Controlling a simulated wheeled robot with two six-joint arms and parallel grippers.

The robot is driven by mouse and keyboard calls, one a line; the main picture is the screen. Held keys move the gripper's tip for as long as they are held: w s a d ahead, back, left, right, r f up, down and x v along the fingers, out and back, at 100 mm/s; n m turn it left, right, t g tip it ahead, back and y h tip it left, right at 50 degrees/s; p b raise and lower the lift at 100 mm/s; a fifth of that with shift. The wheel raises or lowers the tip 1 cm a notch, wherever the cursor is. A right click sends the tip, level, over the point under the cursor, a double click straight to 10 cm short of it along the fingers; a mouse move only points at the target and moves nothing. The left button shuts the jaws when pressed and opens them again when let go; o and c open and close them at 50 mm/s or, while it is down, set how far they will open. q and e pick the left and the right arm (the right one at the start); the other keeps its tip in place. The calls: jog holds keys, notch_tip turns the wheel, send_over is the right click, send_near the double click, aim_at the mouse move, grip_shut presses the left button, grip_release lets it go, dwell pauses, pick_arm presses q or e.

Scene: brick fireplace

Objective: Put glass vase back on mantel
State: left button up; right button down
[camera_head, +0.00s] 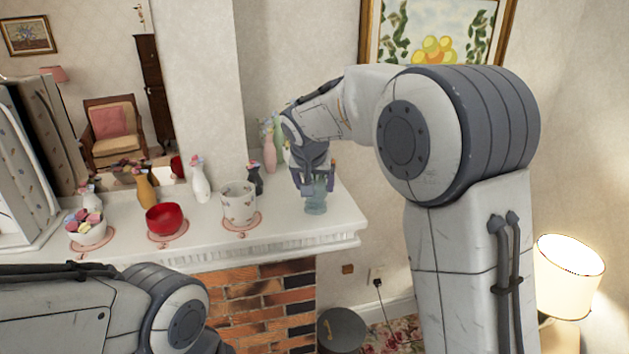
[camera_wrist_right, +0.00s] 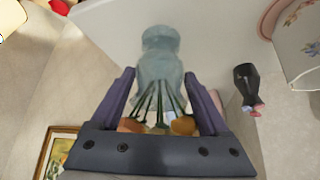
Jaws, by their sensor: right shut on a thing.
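The glass vase is pale blue-green and shows in the head view (camera_head: 316,204) at the right end of the white mantel (camera_head: 290,222). My right gripper (camera_head: 315,182) is shut on the vase from above. In the right wrist view the vase (camera_wrist_right: 160,52) stands between the two fingers of the right gripper (camera_wrist_right: 162,88), with green stems and orange blooms toward the palm. The vase looks upright, its base at or just above the mantel top; I cannot tell whether it touches. My left arm shows at lower left, but its gripper is outside the view.
A patterned white pot (camera_head: 239,204), a red bowl (camera_head: 165,219) and a bowl of flowers (camera_head: 87,229) stand on round mats along the mantel. A dark small vase (camera_head: 255,178), a white vase (camera_head: 200,184) and a pink vase (camera_head: 270,153) stand behind. A lit lamp (camera_head: 569,268) is at right.

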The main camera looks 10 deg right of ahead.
jog(key=shift+c, duration=1.4)
grip_release()
jog(key=shift+f, duration=0.15)
jog(key=shift+o, duration=1.4)
